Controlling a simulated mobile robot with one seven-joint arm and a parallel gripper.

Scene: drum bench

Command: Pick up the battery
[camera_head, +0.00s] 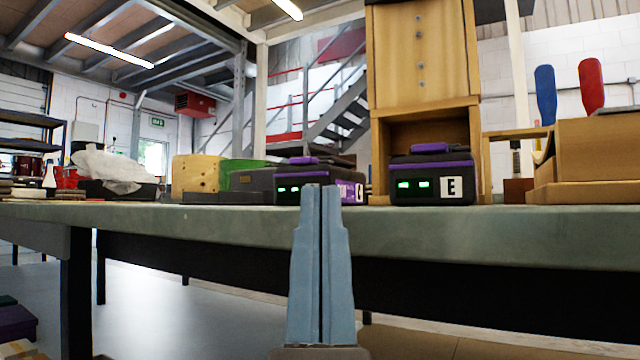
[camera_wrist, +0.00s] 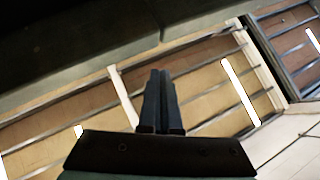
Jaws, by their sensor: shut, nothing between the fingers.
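Two black battery-like boxes with purple handles and two green lights each sit on the bench. One battery (camera_head: 431,180), marked E, stands right of centre in front of a wooden cabinet. The other battery (camera_head: 289,189) stands left of it, with its right side partly hidden behind my fingertips. I cannot tell which one the task means. My gripper (camera_head: 321,190) points upward before the bench's front edge, blue-grey fingers together and empty. In the wrist view my gripper (camera_wrist: 161,76) is also shut, with only the ceiling beyond and no battery in sight.
The bench (camera_head: 200,225) runs across the view. A wooden cabinet (camera_head: 421,60) rises behind the E battery. A wooden block (camera_head: 197,174) and green box (camera_head: 242,173) stand left. A wooden stand (camera_head: 585,160) with red and blue handles (camera_head: 545,95) is right.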

